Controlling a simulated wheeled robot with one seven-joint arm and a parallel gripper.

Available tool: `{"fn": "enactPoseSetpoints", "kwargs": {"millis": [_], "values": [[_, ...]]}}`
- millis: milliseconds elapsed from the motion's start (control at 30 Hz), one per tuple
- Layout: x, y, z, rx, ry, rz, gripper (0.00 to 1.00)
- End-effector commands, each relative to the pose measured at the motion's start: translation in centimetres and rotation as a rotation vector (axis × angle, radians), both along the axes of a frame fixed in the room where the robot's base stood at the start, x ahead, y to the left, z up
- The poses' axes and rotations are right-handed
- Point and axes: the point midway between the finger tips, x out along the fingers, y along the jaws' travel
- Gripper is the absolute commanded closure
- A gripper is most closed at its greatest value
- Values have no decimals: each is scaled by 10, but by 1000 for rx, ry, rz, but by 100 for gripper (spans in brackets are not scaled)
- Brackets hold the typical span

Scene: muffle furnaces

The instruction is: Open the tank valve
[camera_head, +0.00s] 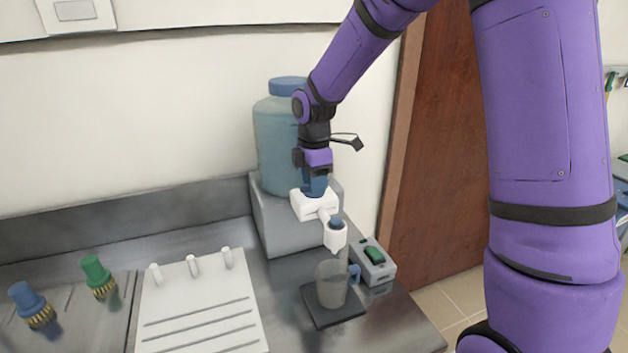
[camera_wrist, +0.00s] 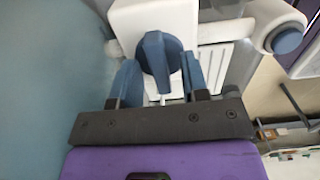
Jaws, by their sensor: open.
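The tank (camera_head: 277,140) is a translucent blue-green cylinder with a blue lid, standing on a grey base against the wall. A white valve body (camera_head: 308,207) with a downturned spout sticks out from its front. The blue valve handle (camera_wrist: 158,62) shows in the wrist view, set on the white valve body (camera_wrist: 190,18). My gripper (camera_head: 316,186) is over the valve, pointing down. In the wrist view my gripper (camera_wrist: 160,78) is open, one blue finger on each side of the handle. Gaps show beside the handle; contact is not visible.
A clear beaker (camera_head: 331,290) stands on a dark pad (camera_head: 316,312) below the spout. A grey switch box (camera_head: 382,272) with a green button is to its right. A white pegged board (camera_head: 200,310) and green (camera_head: 97,272) and blue (camera_head: 28,298) brushes lie left.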

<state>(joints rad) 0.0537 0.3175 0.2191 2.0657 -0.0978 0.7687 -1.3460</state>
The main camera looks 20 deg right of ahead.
Motion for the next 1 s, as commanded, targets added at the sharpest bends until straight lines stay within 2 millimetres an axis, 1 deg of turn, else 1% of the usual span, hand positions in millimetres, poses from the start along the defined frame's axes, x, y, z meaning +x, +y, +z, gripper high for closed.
{"fn": "enactPoseSetpoints", "kwargs": {"millis": [233,267,300,367,400,433,767,1000], "values": [[0,0,-1,0,-1,0,58],[0,0,-1,0,-1,0,63],[0,0,-1,0,-1,0,72],[0,0,0,0,-1,0,86],[0,0,0,0,-1,0,95],[0,0,0,0,-1,0,100],[0,0,0,0,-1,-26,100],[0,0,0,0,-1,-147,100]]}}
